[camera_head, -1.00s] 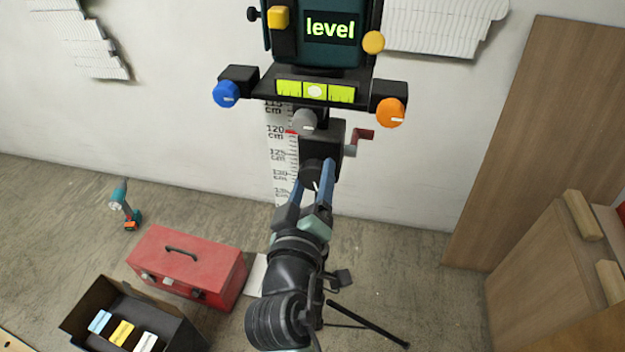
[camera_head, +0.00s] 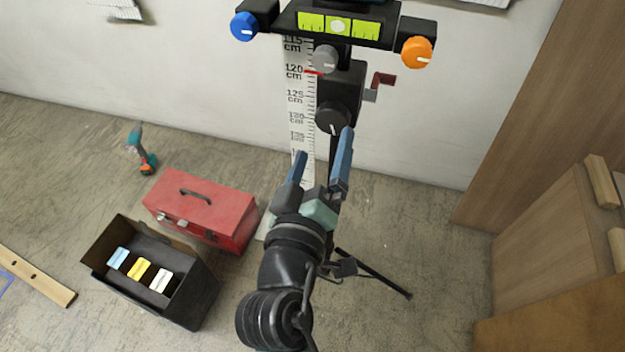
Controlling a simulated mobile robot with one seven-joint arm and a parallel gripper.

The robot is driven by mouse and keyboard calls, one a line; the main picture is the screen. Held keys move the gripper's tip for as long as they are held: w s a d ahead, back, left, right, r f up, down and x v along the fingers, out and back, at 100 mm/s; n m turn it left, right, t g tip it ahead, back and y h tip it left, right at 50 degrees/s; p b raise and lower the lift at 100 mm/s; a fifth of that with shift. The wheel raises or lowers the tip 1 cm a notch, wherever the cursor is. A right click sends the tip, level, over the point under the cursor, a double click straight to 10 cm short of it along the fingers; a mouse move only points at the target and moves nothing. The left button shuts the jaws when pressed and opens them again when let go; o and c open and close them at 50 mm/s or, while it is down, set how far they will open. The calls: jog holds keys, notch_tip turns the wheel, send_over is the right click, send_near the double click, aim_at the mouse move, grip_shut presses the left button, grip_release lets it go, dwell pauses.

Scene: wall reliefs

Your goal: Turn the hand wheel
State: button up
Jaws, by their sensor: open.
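The hand wheel is most likely the black round knob (camera_head: 333,118) with a white mark, on the black block of the stand; I cannot be sure. A small red crank (camera_head: 380,84) sticks out on the block's right side. A grey knob (camera_head: 325,58) sits higher, and a blue knob (camera_head: 244,26) and an orange knob (camera_head: 417,52) sit at the ends of the level plate. My gripper (camera_head: 325,145) is open and empty, its two blue fingers spread just below the black knob. The left finger is clear of it; the right fingertip shows near its lower right edge, contact unclear.
A printed scale (camera_head: 294,100) with a red pointer runs beside the stand. The stand's tripod leg (camera_head: 375,275) reaches right. A red toolbox (camera_head: 202,208), an open black box (camera_head: 190,300) and a drill (camera_head: 141,150) are on the floor at left. Wooden boards (camera_head: 540,120) stand at right.

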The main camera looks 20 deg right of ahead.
jog(key=v, duration=0.6)
jog(key=shift+b, duration=0.35)
jog(key=shift+s, duration=0.1)
jog(key=w+a+r+m+t+y, duration=0.1)
jog(key=w+a+r+t, duration=0.1)
jog(key=r, duration=0.5)
jog(key=w+a+r+m+t+y, duration=0.1)
jog(key=w+r+t, duration=0.1)
jog(key=r, duration=0.6)
jog(key=w+a+r+m+t+y, duration=0.1)
jog(key=w+a+r+t, duration=0.15)
jog(key=r, duration=0.45)
jog(key=s+a+r+t+y, duration=0.2)
jog(key=s+r+t+y, duration=0.15)
jog(key=r, duration=0.65)
jog(key=s+a+r+t+y, duration=0.25)
jog(key=s+r, duration=0.25)
jog(key=r, duration=0.4)
notch_tip(320, 180, up, 16)
jog(key=w+p, duration=0.1)
jog(key=p, duration=1.6)
jog(key=shift+d+r, duration=0.25)
jog(key=shift+d, duration=0.2)
